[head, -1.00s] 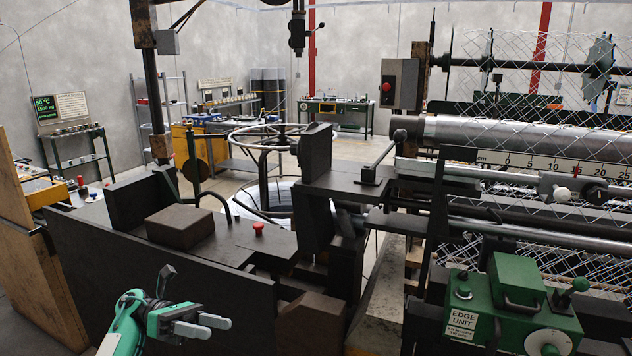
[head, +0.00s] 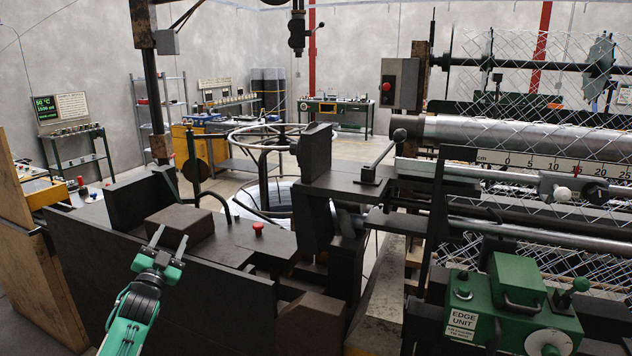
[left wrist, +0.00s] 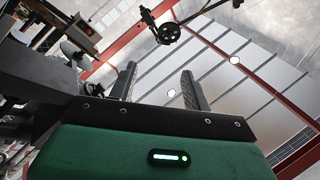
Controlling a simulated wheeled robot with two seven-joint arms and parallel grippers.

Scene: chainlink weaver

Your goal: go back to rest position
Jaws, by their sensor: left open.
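My left gripper (head: 167,240) is at the lower left of the head view, on a green and black arm that comes up from the bottom edge. Its two grey fingers point up and are apart, with nothing between them. It shows in front of the dark machine bed, just below a dark block (head: 180,227). In the left wrist view the two fingers (left wrist: 160,88) stand apart and empty against the ceiling. My right gripper is in neither view.
A dark machine bed (head: 150,275) stands close in front, with a red button (head: 258,229) on it. A green edge unit (head: 515,300) is at the lower right. Wire mesh (head: 500,50) and a steel roller (head: 480,132) are at the right. Open floor shows behind.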

